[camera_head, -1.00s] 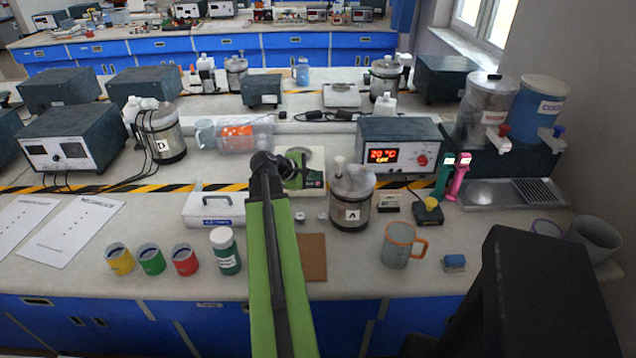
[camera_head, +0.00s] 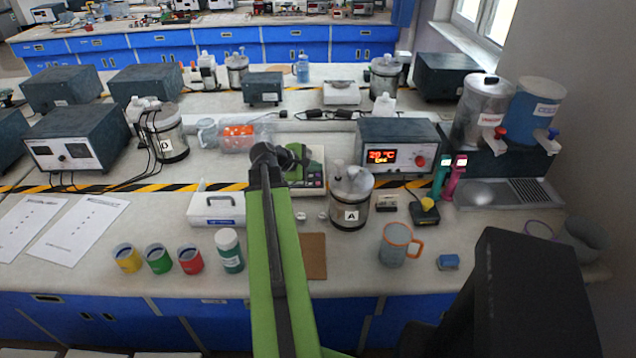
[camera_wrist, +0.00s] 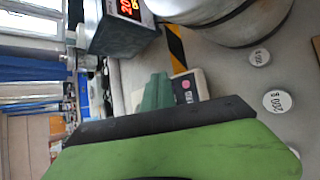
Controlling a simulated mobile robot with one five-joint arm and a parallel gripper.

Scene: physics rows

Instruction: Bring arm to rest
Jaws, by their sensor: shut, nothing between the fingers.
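My green and black arm (camera_head: 278,260) reaches forward over the bench in the head view. My gripper (camera_head: 301,166) is at its far end, seen small beyond the dark joint, over or near a pale scale (camera_head: 312,187). It is shut and holds nothing. How high it is above the scale I cannot tell. In the wrist view a large green and black part of mine fills the lower middle, in front of the scale (camera_wrist: 190,84).
A calorimeter marked A (camera_head: 350,212) stands just right of my arm. A green-labelled bottle (camera_head: 229,250) and a brown pad (camera_head: 313,256) flank it. A heater box (camera_head: 397,146) with a red display is behind.

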